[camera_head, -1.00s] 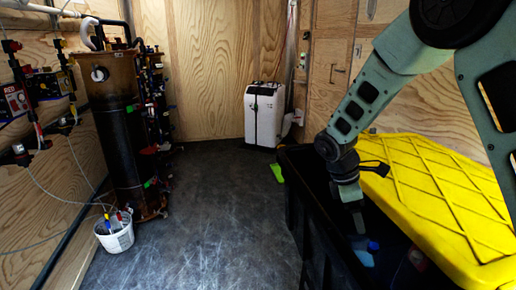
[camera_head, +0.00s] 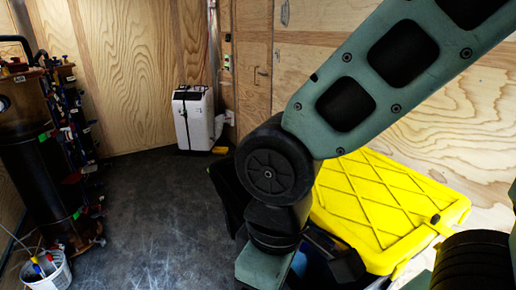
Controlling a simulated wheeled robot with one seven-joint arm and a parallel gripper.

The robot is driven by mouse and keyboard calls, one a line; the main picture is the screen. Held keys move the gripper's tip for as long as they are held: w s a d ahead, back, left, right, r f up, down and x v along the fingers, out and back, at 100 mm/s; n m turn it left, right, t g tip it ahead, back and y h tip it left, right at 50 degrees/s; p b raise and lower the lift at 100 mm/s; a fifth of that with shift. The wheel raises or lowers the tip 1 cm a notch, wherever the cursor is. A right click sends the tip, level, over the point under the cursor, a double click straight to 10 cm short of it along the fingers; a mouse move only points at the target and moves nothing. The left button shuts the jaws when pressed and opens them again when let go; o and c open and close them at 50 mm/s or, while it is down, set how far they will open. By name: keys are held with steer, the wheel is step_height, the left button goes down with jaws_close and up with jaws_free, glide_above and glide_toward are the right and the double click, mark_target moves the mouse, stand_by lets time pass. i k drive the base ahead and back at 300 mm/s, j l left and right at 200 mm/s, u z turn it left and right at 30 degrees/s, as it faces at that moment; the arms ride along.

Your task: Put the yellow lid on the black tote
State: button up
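The yellow lid (camera_head: 385,205) with a raised diamond pattern lies to the right of my arm. It is at the right side of the black tote (camera_head: 228,198), beside the wooden wall. My arm hides most of the tote, and part of its dark inside shows below the lid's near edge, with something blue in it. Whether the lid rests on the tote's rim cannot be told. My arm crosses in front of the tote and runs out of the bottom of the picture. My gripper's fingers are not visible.
A white case (camera_head: 193,118) stands at the back by the wall. A tall dark cylinder (camera_head: 40,175) with fittings stands at the left, with a white bucket (camera_head: 47,272) of tools in front. The dark floor (camera_head: 160,215) between them and the tote is clear.

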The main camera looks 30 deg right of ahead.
mark_target(379, 205)
steer(key=z, duration=0.75)
